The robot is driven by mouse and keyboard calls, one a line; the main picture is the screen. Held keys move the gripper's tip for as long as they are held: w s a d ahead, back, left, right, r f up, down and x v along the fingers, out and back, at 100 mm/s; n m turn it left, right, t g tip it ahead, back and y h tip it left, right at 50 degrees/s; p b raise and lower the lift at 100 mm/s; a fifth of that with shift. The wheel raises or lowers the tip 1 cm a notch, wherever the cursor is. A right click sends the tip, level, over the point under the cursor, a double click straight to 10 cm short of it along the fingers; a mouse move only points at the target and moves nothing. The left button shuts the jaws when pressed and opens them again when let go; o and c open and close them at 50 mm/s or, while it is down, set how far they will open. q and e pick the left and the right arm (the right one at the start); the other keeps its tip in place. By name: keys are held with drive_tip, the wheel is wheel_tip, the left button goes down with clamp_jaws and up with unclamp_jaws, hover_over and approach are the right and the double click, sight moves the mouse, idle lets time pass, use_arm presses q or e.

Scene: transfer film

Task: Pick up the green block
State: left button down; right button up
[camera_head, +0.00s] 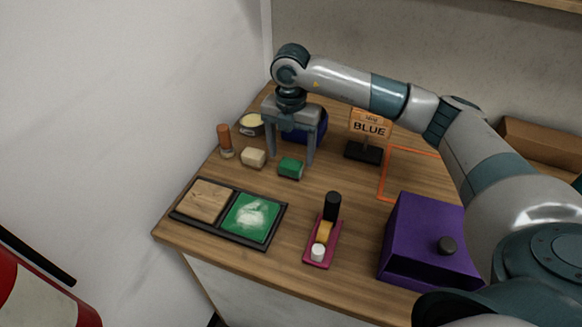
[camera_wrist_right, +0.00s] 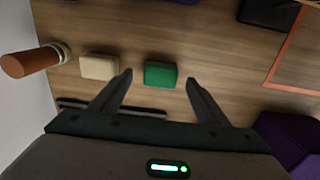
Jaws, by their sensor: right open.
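The green block (camera_head: 291,167) lies on the wooden table, right of a cream block (camera_head: 253,158). My right gripper (camera_head: 291,158) is above the green block, fingers pointing down and spread apart, with nothing between them. In the right wrist view the green block (camera_wrist_right: 160,75) shows between and just beyond the two open fingertips (camera_wrist_right: 159,80), and the cream block (camera_wrist_right: 99,66) lies to the left, outside the fingers. The exact height of the fingertips above the table is hard to tell. My left gripper is not in view.
A brown-handled tool (camera_head: 225,140) stands left of the cream block. A blue object (camera_head: 304,128) sits behind the gripper. In front are a black tray (camera_head: 235,240) with wooden and green pads, a magenta tray (camera_head: 317,257), and a purple box (camera_head: 425,240).

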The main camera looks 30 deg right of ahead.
sight(292, 162)
drive_tip(key=shift+d+f+p, duration=0.1)
drive_tip(key=shift+f+p, duration=0.2)
wheel_tip(292, 162, down, 3)
drive_tip(key=shift+f+p, duration=0.1)
drive_tip(key=shift+p, duration=0.65)
drive_tip(key=shift+f, duration=0.45)
drive_tip(key=c, duration=1.1)
